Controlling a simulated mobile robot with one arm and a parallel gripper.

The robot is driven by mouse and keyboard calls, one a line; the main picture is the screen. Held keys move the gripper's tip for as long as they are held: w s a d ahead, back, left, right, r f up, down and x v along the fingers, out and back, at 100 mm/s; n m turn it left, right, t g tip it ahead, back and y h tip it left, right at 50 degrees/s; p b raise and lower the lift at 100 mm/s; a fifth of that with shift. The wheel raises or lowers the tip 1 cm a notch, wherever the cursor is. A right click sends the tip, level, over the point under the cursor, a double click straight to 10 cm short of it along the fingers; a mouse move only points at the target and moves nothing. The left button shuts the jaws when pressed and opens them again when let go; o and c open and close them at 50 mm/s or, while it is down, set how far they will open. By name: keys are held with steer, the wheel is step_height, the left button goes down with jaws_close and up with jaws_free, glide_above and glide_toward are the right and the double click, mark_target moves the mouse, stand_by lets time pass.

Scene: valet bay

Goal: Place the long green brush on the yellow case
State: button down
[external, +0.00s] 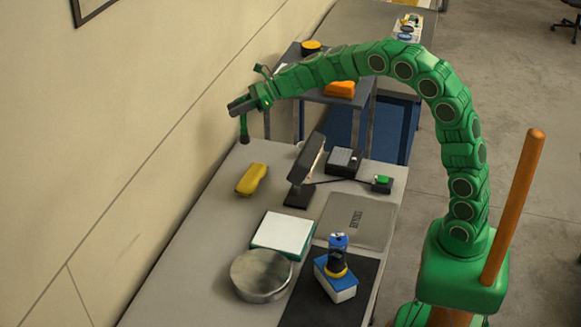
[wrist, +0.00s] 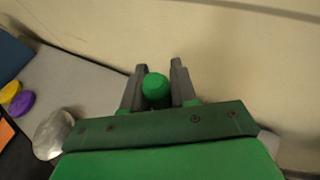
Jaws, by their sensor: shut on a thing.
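The long green brush (external: 244,128) hangs upright from my gripper (external: 240,106), close to the wall at the far left corner of the table. Its lower end shows near the table's far edge; I cannot tell if it touches. In the wrist view the brush (wrist: 155,88) shows as a round green end between the two grey fingers of my gripper (wrist: 157,68), which are shut on it. The yellow case (external: 252,179) lies on the table, nearer the camera than the brush and below it in the picture. Nothing lies on the case.
A black desk lamp (external: 305,172) stands right of the case. A white-topped book (external: 283,234), a round metal tin (external: 261,275), a grey laptop (external: 355,221) and a blue-and-white item (external: 335,279) lie nearer. The wall (external: 130,130) is close on the left. Table around the case is clear.

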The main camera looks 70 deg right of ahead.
mark_target(245, 143)
steer(key=f+n+g+y, duration=0.1)
steer(key=s+f+n+g+y, duration=0.1)
steer(key=n+y, duration=0.1)
steer(key=shift+a+f+g, duration=0.15)
steer(key=shift+g, duration=0.15)
steer(key=shift+s+d+f+n+g+y, duration=0.2)
steer(key=shift+f+n+g, duration=0.05)
steer(key=shift+f+n, duration=0.1)
steer(key=shift+s+d+f+n+g+y, duration=0.15)
steer(key=shift+f+n+g+y, duration=0.1)
steer(key=shift+f+n, duration=0.1)
steer(key=shift+f, duration=5.05)
steer(key=c, duration=0.9)
jaws_free()
steer(key=shift+d, duration=0.1)
